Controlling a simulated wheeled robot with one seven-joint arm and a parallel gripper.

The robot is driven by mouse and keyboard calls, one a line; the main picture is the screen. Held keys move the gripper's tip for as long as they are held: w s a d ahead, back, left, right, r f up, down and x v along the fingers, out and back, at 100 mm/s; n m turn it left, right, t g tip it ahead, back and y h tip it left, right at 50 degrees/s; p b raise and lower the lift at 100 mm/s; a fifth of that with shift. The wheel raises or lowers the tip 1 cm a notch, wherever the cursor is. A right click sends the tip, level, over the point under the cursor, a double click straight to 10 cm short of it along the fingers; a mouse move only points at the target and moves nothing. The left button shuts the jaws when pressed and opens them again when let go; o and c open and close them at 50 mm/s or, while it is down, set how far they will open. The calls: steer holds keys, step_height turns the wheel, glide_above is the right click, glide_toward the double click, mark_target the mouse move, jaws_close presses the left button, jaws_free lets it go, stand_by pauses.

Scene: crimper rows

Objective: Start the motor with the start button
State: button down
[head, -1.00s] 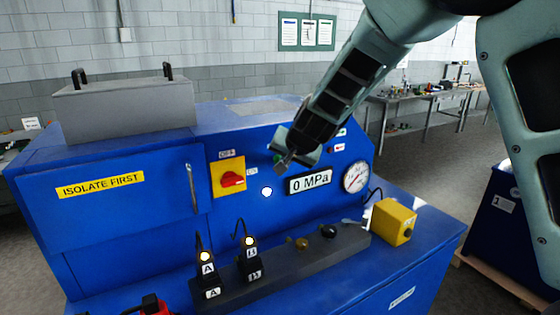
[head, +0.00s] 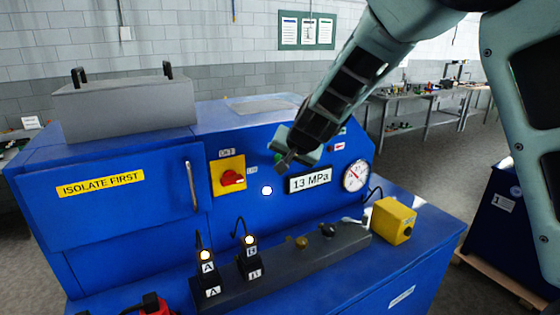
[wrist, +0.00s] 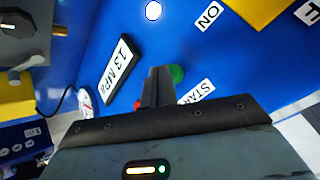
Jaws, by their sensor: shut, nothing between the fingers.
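The green start button shows in the wrist view (wrist: 177,74), partly hidden behind my fingers, beside a label reading "STAR" with its end covered. In the head view a sliver of it (head: 278,158) shows beside my gripper. My gripper (head: 284,164) is shut and empty, its tips at the blue panel by the button. The wrist view shows the shut fingers (wrist: 158,75) overlapping the button's edge; I cannot tell if they touch it. The display (head: 310,180) reads 13 MPa, and the gauge (head: 355,176) stands right of it.
A red rotary switch on a yellow plate (head: 229,176) is left of the button. A white lamp (head: 267,190) is lit below. Two black hose-ended blocks, A (head: 208,272) and B (head: 251,260), stand in front. A yellow box (head: 394,221) sits at right.

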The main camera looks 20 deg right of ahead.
steer(key=shift+s+d, duration=0.1)
steer(key=shift+s, duration=0.4)
steer(key=shift+s+d+b, duration=0.2)
steer(key=shift+s, duration=0.65)
steer(key=shift+s+d+b, duration=0.15)
steer(key=shift+s+b, duration=0.1)
steer(key=shift+s, duration=0.55)
steer(key=shift+s+d+b, duration=0.2)
steer(key=shift+s, duration=0.65)
steer(key=s+a+f+n+g+y+b, duration=0.1)
steer(key=s+a+f+n+g+b, duration=0.15)
steer(key=s+a+f, duration=0.4)
steer(key=s+a+f+n+g+y+b, duration=0.2)
steer(key=s+a+n+b, duration=0.2)
steer(key=s, duration=0.5)
steer(key=s+d+f+n+g+h+b, duration=0.1)
steer(key=s+f+n+g+b, duration=0.1)
steer(key=s, duration=0.7)
steer(key=s+d+f+n+g+h+b, duration=0.1)
steer(key=s+f+n, duration=0.4)
steer(key=s, duration=0.5)
steer(key=shift+s+d+f+g+h+b, duration=0.25)
steer(key=shift+f+g+h+b, duration=0.5)
steer(key=shift+b, duration=0.45)
stand_by(0.3)
